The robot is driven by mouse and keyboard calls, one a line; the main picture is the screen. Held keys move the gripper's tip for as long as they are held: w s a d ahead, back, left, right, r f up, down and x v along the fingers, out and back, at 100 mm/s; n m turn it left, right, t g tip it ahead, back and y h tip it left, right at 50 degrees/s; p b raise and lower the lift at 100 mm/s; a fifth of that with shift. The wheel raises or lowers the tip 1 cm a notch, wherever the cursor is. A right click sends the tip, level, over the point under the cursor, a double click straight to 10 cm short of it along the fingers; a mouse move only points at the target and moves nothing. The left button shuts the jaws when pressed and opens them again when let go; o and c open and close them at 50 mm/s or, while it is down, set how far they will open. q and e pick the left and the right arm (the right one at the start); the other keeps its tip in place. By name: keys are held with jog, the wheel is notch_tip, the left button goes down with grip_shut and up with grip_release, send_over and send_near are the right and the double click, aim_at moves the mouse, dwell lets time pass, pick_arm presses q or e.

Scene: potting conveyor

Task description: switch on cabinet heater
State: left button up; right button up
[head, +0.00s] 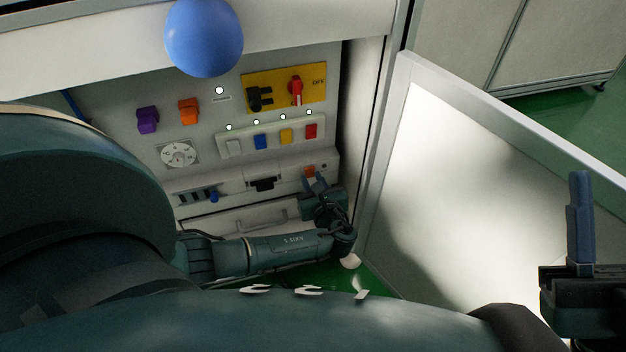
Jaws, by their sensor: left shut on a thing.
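The open cabinet's control panel (215,120) fills the upper middle of the head view. My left gripper (316,183) is at its lower right, with its fingers up against a small orange part (309,171) on the lower ledge. The gripper is shut on this orange part, as far as I can see; the fingers hide some of it. No label for the heater is readable. My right gripper (579,220) is at the right edge, away from the panel; one upright blue-grey finger shows clearly, and its opening cannot be judged.
The panel has purple (147,120) and orange (188,111) knobs, a white dial (178,154), a yellow plate (262,92) with a red handle (296,91), and a row of coloured switches (260,142). The open door (460,190) stands right.

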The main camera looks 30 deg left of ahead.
pick_arm(q)
jog(key=shift+f+y, duration=0.1)
jog(key=shift+y, duration=0.2)
pick_arm(e)
jog(key=shift+r, duration=0.1)
jog(key=shift+y, duration=0.3)
pick_arm(q)
jog(key=o, duration=1)
pick_arm(e)
jog(key=shift+r, duration=0.1)
jog(key=shift+s+d, duration=0.1)
jog(key=shift+d, duration=0.05)
